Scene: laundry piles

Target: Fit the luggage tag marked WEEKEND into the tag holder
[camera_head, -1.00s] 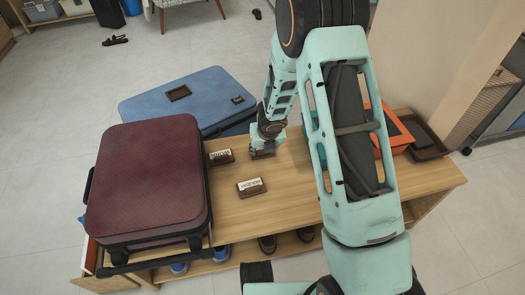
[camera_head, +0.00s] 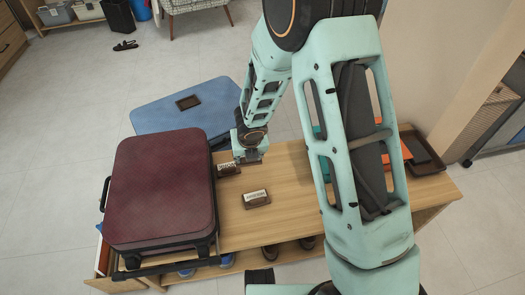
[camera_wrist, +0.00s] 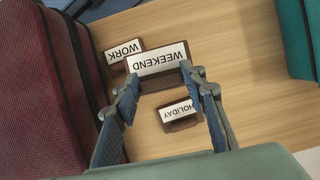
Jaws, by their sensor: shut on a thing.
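My gripper (camera_wrist: 164,84) is shut on the WEEKEND tag (camera_wrist: 157,60), a white label on a dark brown backing, held across between the fingertips. In the wrist view it appears nearer than the table and partly covers the WORK tag. In the head view my gripper (camera_head: 248,157) is over the wooden bench, just right of the WORK tag (camera_head: 228,168). A dark rectangular frame that looks like the tag holder (camera_head: 188,102) lies on top of the blue suitcase (camera_head: 160,116), left of and behind my gripper.
The HOLIDAY tag (camera_head: 256,199) lies on the bench (camera_head: 285,225), and also shows in the wrist view (camera_wrist: 179,114). A dark tray (camera_head: 428,168) is at the right. The front middle of the bench is clear.

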